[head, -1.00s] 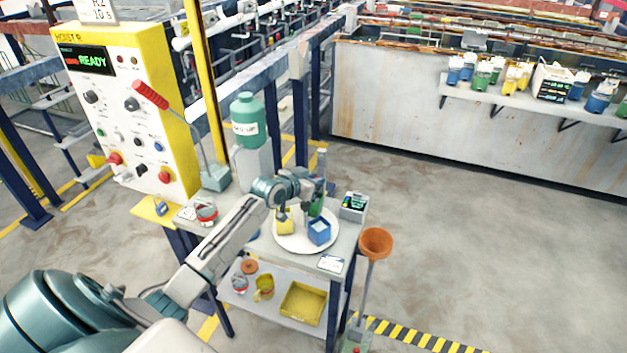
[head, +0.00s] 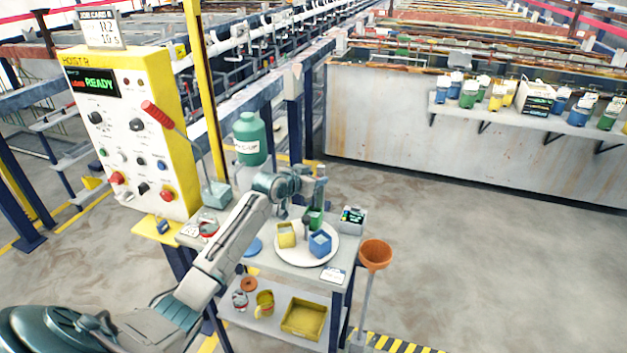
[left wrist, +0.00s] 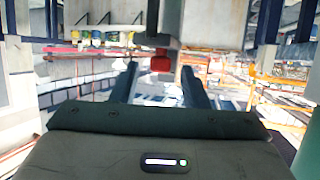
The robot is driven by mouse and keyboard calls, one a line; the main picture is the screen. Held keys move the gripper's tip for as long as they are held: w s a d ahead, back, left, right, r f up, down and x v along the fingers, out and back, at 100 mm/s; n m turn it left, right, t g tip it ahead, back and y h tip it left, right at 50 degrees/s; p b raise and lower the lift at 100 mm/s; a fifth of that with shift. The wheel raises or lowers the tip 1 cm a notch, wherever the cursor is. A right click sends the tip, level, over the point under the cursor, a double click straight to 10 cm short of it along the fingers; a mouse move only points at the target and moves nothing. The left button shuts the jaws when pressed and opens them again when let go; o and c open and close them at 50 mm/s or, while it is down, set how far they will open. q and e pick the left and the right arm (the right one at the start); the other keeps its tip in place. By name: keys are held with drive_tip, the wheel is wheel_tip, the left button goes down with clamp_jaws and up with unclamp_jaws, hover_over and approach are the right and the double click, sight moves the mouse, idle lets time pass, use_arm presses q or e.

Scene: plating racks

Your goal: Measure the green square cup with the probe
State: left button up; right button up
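The green square cup (head: 314,218) stands at the back of a round white plate (head: 312,257) on the cart, partly hidden by my left arm's end. A yellow cup (head: 286,236) and a blue cup (head: 320,243) stand in front of it. My left gripper (head: 318,188) is above and behind the cups. In the left wrist view its two fingers (left wrist: 160,88) are apart, with no held thing clearly visible between them. A small meter with a lit display (head: 352,217) sits right of the plate. I cannot clearly make out the probe. My right gripper is not in view.
A green bottle (head: 250,140) stands behind the cart, beside the yellow hoist panel (head: 130,130). The lower shelf holds a yellow tray (head: 303,318). Floor to the right is clear.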

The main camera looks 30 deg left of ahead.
use_arm(q)
drive_tip(key=shift+s, duration=0.3)
drive_tip(key=b+v, duration=0.3)
drive_tip(key=v, duration=0.7)
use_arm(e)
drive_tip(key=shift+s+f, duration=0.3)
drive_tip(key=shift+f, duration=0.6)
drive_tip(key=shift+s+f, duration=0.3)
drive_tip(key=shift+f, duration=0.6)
use_arm(q)
drive_tip(key=shift+s+r, duration=0.1)
drive_tip(key=shift+r, duration=0.1)
